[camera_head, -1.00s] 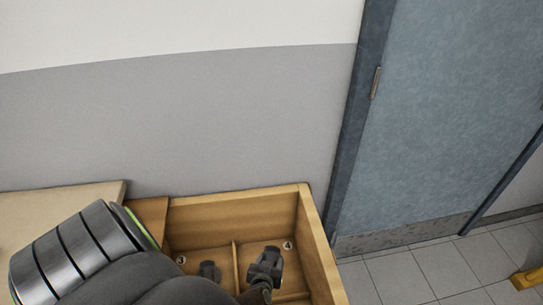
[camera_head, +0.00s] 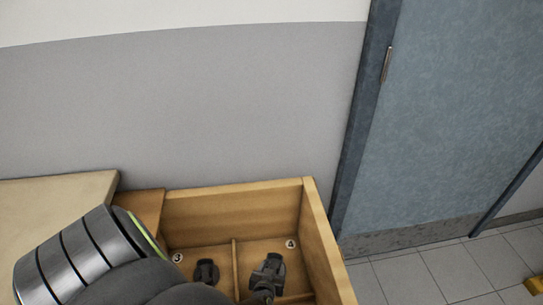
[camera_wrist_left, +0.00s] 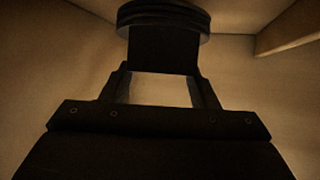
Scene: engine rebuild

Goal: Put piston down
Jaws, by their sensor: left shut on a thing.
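A wooden box (camera_head: 235,213) with compartments is at the bottom of the head view. My left gripper (camera_head: 265,288) reaches into its far right compartment, marked 4. It is shut on a dark piston (camera_head: 270,268), which is over or in that compartment. In the left wrist view the piston (camera_wrist_left: 163,18) shows a round, ringed head, with its narrower part between the fingers of my gripper (camera_wrist_left: 163,75). I cannot tell whether the piston touches the box floor. My right gripper is not in view.
Another dark piston (camera_head: 205,273) stands in compartment 3, left of the divider (camera_head: 235,265). The box walls rise around both compartments. A light tabletop (camera_head: 55,200) lies at the left. A grey wall is behind, and a blue door (camera_head: 450,110) is at the right.

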